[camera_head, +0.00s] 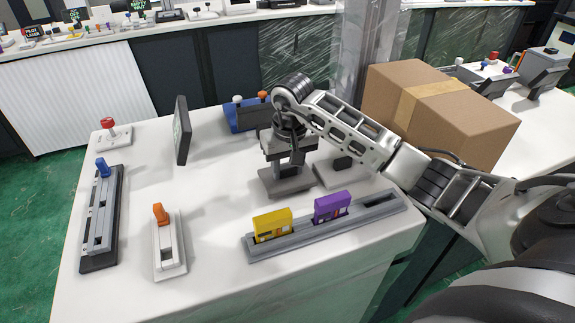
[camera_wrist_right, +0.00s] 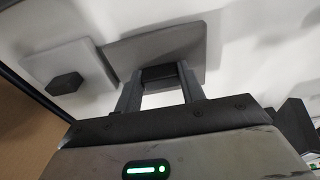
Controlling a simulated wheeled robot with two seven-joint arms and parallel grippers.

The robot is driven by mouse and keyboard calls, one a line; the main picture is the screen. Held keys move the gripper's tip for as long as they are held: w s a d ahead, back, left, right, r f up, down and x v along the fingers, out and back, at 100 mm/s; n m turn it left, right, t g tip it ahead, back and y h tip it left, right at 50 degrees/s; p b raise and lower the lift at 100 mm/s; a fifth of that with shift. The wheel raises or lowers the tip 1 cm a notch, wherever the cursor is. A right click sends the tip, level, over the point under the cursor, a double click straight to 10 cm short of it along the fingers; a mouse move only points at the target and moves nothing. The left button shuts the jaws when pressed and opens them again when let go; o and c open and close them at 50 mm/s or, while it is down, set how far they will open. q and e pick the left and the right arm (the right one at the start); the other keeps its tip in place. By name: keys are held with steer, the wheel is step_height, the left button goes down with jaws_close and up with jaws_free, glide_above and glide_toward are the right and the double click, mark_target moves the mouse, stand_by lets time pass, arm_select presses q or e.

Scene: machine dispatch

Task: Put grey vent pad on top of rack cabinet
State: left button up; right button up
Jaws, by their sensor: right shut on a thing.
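A darker grey flat pad (camera_head: 284,184), which I take as the grey vent pad, is at the back middle of the white table. My right gripper (camera_head: 297,158) is above it, pointing down. In the right wrist view the gripper's fingers (camera_wrist_right: 158,84) are shut on the dark knob of this pad (camera_wrist_right: 165,44). The pad is at or very near the table top; I cannot tell if it is lifted. A lighter pad (camera_head: 328,175) with a black knob lies beside it, also in the wrist view (camera_wrist_right: 70,62). I cannot make out a rack cabinet. My left gripper is not in view.
A grey rail (camera_head: 300,233) holds a yellow cartridge (camera_head: 271,225) and a purple one (camera_head: 331,207). Slider units with blue (camera_head: 102,168) and orange (camera_head: 160,213) handles stand left. A dark upright panel (camera_head: 182,130), a blue box (camera_head: 242,117) and a cardboard box (camera_head: 447,120) are behind.

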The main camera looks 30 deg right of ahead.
mark_target(290, 181)
steer(key=shift+f, duration=0.5)
steer(key=shift+f, duration=0.1)
steer(key=o, duration=1)
steer(key=shift+c, duration=0.2)
steer(key=shift+r, duration=0.25)
step_height(290, 181, up, 12)
steer(key=s+b, duration=0.1)
steer(key=shift+s+a+f+b, duration=0.15)
steer(key=shift+s+a+b, duration=0.05)
steer(key=shift+b, duration=0.15)
